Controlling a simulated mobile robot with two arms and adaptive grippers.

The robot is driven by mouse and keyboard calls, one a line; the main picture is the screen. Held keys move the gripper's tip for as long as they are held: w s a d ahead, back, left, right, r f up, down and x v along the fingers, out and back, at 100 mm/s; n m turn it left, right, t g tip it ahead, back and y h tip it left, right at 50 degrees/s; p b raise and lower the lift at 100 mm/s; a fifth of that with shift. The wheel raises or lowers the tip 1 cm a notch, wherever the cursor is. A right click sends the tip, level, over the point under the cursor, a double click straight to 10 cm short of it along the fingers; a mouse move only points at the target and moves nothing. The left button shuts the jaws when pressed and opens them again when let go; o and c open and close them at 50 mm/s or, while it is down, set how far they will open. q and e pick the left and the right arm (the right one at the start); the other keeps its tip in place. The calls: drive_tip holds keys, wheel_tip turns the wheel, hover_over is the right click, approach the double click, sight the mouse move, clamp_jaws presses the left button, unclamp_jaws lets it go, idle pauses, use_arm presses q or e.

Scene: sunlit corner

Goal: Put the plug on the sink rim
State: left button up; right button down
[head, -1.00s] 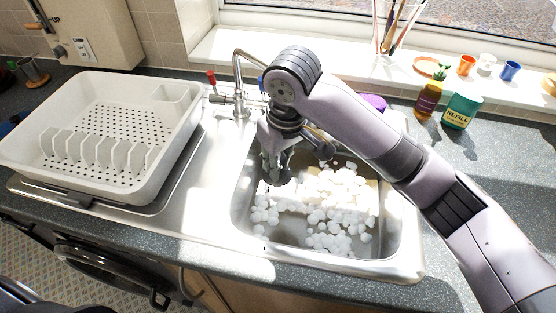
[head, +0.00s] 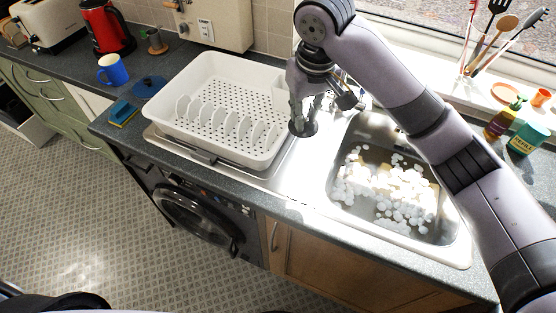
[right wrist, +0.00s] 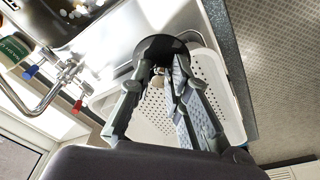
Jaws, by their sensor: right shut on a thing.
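The plug (head: 303,130) is a dark round disc gripped in my right gripper (head: 303,113). My right gripper is shut on it and holds it over the steel between the basin and the dish rack, near the back. The right wrist view shows the plug (right wrist: 158,47) between the fingertips (right wrist: 163,72), with the dish rack beyond. I cannot tell whether the plug touches the steel. The sink (head: 422,250) has a steel rim and a basin with white foam. My left gripper is out of view.
A white dish rack (head: 187,140) stands left of the basin, close to the gripper. The tap (right wrist: 58,85) is behind the sink. A green refill bottle (head: 527,138) stands at the right. A blue mug (head: 113,70) and a sponge (head: 123,112) are far left.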

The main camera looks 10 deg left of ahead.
sight(307, 126)
drive_tip(key=f, duration=0.5)
drive_tip(key=shift+w+d+f+p, duration=0.1)
drive_tip(key=shift+d+f+p, duration=0.15)
drive_tip(key=shift+f+p, duration=0.15)
wheel_tip(307, 126, down, 10)
drive_tip(key=shift+a+r+p, duration=0.1)
drive_tip(key=shift+r+p, duration=0.05)
drive_tip(key=shift+p, duration=0.7)
wheel_tip(307, 126, down, 4)
drive_tip(key=shift+f+p, duration=0.1)
drive_tip(key=shift+p, duration=0.3)
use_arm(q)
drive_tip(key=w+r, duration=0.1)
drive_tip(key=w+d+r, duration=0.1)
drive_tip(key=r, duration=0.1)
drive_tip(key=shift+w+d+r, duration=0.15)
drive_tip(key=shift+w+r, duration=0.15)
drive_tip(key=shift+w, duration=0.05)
use_arm(e)
drive_tip(key=shift+f, duration=0.1)
drive_tip(key=c, duration=1.5)
unclamp_jaws()
drive_tip(key=shift+f, duration=0.1)
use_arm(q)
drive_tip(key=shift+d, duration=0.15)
